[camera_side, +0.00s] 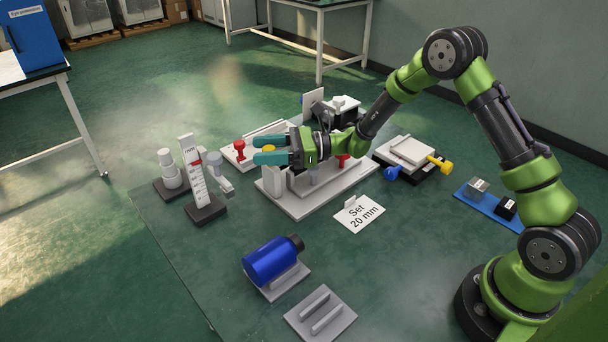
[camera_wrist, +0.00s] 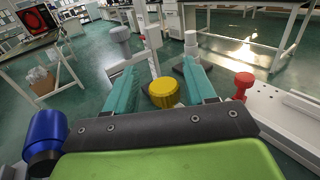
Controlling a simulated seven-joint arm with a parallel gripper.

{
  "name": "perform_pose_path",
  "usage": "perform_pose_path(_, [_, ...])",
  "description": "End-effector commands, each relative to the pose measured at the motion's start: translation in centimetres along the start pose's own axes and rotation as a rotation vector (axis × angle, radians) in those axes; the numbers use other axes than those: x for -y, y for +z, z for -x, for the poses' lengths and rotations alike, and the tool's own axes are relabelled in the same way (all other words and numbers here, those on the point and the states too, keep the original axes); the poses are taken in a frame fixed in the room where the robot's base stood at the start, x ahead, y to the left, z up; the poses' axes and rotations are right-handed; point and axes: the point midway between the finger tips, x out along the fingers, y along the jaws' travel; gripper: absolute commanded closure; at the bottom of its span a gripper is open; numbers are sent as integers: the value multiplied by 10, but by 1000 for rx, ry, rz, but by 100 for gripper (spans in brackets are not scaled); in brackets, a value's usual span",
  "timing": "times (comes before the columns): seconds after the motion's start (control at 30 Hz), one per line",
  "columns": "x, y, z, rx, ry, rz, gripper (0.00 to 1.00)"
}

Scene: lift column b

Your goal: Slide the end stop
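My gripper (camera_side: 258,150) has two teal fingers and reaches left over a light grey fixture (camera_side: 301,207). In the wrist view the yellow knob (camera_wrist: 164,94) lies between the open fingers of my gripper (camera_wrist: 160,68), with gaps on both sides. I cannot tell which part is the end stop; the gripper hides much of the fixture. A white card (camera_side: 360,213) reading "Set 20 mm" lies in front of the fixture.
A red knob (camera_side: 239,146) stands on a white plate behind the gripper. A white upright scale (camera_side: 195,172) stands left. A blue cylinder (camera_side: 272,261) and slotted grey plate (camera_side: 320,314) lie in front. A blue tray (camera_side: 481,205) is at right.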

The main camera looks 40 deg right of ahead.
Motion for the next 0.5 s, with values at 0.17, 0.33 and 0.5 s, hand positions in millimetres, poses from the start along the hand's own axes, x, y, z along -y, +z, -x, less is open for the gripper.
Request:
perform_pose_path(0.17, [1,0,2,-1,-2,0,45])
perform_pose_path(0.33, [2,0,18,-1,-6,0,45])
perform_pose_path(0.5, [3,0,56,-1,-9,-1,45])
